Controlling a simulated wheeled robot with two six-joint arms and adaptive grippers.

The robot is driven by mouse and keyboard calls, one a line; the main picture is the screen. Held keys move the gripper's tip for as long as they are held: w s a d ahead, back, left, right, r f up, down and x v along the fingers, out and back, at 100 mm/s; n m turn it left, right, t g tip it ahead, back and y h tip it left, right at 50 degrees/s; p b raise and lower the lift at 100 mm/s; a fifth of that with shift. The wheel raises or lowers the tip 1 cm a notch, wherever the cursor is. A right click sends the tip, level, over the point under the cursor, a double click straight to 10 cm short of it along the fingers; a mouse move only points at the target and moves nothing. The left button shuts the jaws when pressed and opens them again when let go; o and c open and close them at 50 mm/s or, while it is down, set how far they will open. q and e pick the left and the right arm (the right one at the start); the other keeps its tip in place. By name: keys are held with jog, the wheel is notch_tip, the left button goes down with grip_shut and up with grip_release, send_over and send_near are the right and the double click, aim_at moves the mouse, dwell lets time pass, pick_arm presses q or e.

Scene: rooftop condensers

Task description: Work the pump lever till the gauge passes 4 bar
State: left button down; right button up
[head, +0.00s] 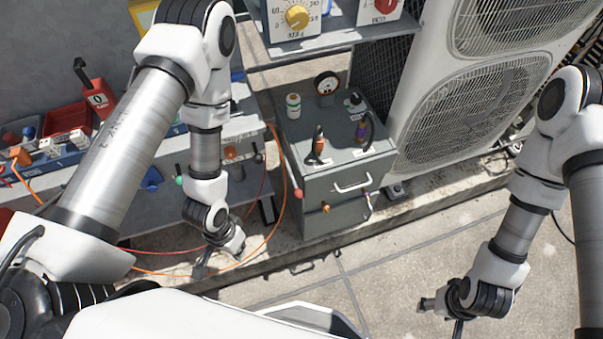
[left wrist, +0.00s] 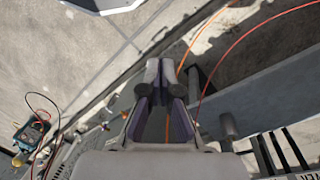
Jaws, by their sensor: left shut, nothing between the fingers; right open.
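A grey cabinet (head: 330,190) stands in the middle of the head view. A small round dial gauge (head: 327,83) with a white face and dark rim is on its top at the back; its needle is too small to read. A thin rod with a red ball end (head: 298,193), which looks like the pump lever, runs along the cabinet's left side. My left gripper (head: 203,266) is shut and empty, low to the left of the cabinet and apart from the rod. Its fingers also show in the left wrist view (left wrist: 163,88). My right gripper (head: 441,316) is open and empty over the paving at lower right.
A white condenser (head: 480,90) stands right of the cabinet. A shelf with knob boxes (head: 340,38) overhangs behind it. Orange hose (head: 262,245) loops on the ground beside my left gripper. A bench with red bins (head: 66,120) is at left. The front paving (head: 390,260) is clear.

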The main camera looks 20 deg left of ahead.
pick_arm(q)
jog(key=w+d+r+m+t+p, duration=0.1)
jog(key=w+d+r+m+p, duration=0.15)
jog(key=w, duration=0.35)
jog(key=w+d+r+m+p, duration=0.1)
jog(key=w+d+r+m, duration=0.1)
jog(key=w+m, duration=0.3)
jog(key=m+t+p, duration=0.1)
jog(key=m+p, duration=0.1)
send_near(295, 192)
jog(key=f, duration=0.1)
jog(key=shift+a+n+h+b, duration=0.1)
jog(key=shift+n+h+b, duration=0.2)
jog(key=shift+h, duration=0.1)
jog(key=shift+f, duration=0.15)
jog(key=b+x, duration=0.5)
jog(key=x, duration=0.2)
jog(key=shift+b, duration=0.3)
